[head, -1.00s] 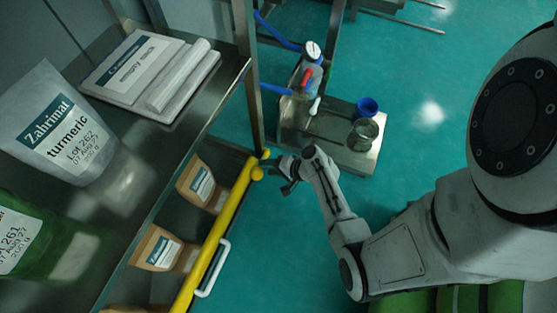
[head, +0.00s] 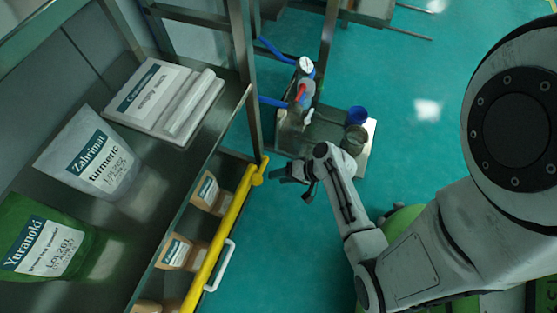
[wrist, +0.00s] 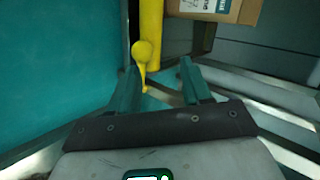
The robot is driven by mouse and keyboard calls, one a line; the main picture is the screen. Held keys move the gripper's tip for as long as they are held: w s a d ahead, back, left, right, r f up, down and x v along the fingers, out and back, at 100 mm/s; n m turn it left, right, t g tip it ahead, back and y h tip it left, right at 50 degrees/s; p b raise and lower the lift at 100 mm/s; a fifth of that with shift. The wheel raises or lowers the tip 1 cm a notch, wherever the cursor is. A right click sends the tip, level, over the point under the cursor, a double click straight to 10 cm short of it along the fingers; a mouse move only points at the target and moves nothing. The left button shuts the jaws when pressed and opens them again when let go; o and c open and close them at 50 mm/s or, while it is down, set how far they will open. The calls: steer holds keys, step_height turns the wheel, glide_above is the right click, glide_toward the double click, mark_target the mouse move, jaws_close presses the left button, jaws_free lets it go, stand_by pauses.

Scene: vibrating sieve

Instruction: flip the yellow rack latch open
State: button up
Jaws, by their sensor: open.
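The yellow latch (wrist: 142,52) has a round knob and a thin tapering arm. In the wrist view it sits between and just beyond my gripper's two fingertips, nearer the left one. My gripper (wrist: 163,72) is open with nothing held. In the head view the latch (head: 260,170) is at the far end of the yellow rack bar (head: 215,245), at the rack's corner post. My gripper (head: 288,172) is just right of it there; whether they touch cannot be told.
The rack's upper shelf (head: 150,205) holds a turmeric bag (head: 95,160), a green bag (head: 45,245) and an empty-sack stack (head: 165,100). Brown packs (head: 208,193) stand behind the bar, which has a white handle (head: 222,265). A low metal platform (head: 365,150) stands beyond my gripper. Teal floor lies right.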

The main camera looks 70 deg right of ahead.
steer(key=a+r+n+g+p, duration=0.2)
steer(key=r+p, duration=0.3)
steer(key=r, duration=0.3)
steer(key=s+a+r+n+g+y+p, duration=0.1)
steer(key=a+r+n+p, duration=0.3)
steer(key=r, duration=0.5)
steer(key=shift+s+n+g+p, duration=0.15)
steer(key=shift+n+g+p, duration=0.25)
steer(key=shift+g+p, duration=0.6)
steer(key=shift+f, duration=0.1)
